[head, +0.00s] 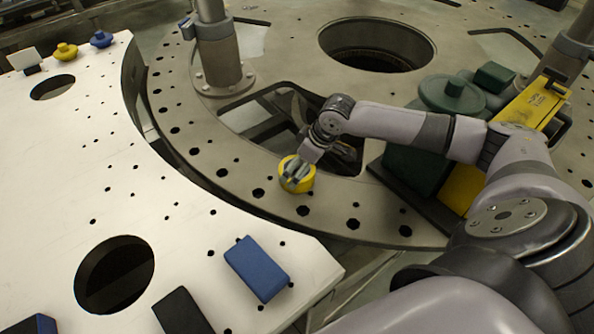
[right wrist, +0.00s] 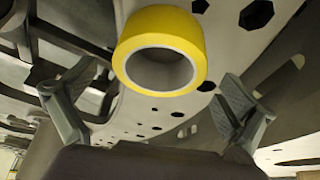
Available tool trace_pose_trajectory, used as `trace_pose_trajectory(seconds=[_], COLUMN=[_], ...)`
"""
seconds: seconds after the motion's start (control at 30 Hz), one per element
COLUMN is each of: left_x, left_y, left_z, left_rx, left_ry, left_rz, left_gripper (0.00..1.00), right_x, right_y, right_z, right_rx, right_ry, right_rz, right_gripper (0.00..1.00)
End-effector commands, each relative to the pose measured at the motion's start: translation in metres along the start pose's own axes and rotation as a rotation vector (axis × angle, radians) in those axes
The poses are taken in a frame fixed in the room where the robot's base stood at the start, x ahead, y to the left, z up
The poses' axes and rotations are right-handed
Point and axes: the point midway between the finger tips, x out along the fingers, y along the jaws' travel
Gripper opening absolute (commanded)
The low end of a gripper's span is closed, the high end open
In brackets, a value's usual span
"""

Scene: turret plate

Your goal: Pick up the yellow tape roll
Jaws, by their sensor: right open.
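The yellow tape roll (head: 297,184) sits on the rim of the round metal turret plate (head: 222,150), near the plate's cut-out, in the head view. My right gripper (head: 294,177) is over the roll and hides part of it. In the right wrist view the yellow tape roll (right wrist: 160,50) shows its ring and open hole between and beyond the two spread fingers of my right gripper (right wrist: 157,108). The fingers look apart from the roll on both sides. My left gripper is not in view.
A white perforated plate (head: 120,190) fills the left, with a blue block (head: 257,268) and a black block (head: 182,312) near its front edge. A metal post (head: 218,55) stands behind the roll. A green and yellow machine (head: 452,95) stands to the right, close to my right arm.

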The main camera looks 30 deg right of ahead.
Motion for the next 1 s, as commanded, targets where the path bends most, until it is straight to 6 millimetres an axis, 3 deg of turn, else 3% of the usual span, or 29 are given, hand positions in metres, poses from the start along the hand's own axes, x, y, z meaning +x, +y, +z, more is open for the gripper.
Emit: trace_pose_trajectory(seconds=[0.2, 0.43, 1.0], left_x=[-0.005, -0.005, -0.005], left_y=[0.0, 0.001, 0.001], left_z=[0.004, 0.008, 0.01], left_rx=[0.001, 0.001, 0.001], left_ry=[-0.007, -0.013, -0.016], left_rz=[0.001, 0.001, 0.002], left_gripper=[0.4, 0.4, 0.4], right_x=[0.021, 0.023, 0.022], right_y=[0.0, 0.0, 0.0], right_z=[-0.001, 0.0, 0.0], right_rx=[0.0, 0.0, 0.0], right_ry=[0.001, 0.001, 0.001], right_rz=[0.0, 0.0, 0.001], right_gripper=[1.0, 0.99, 0.61])
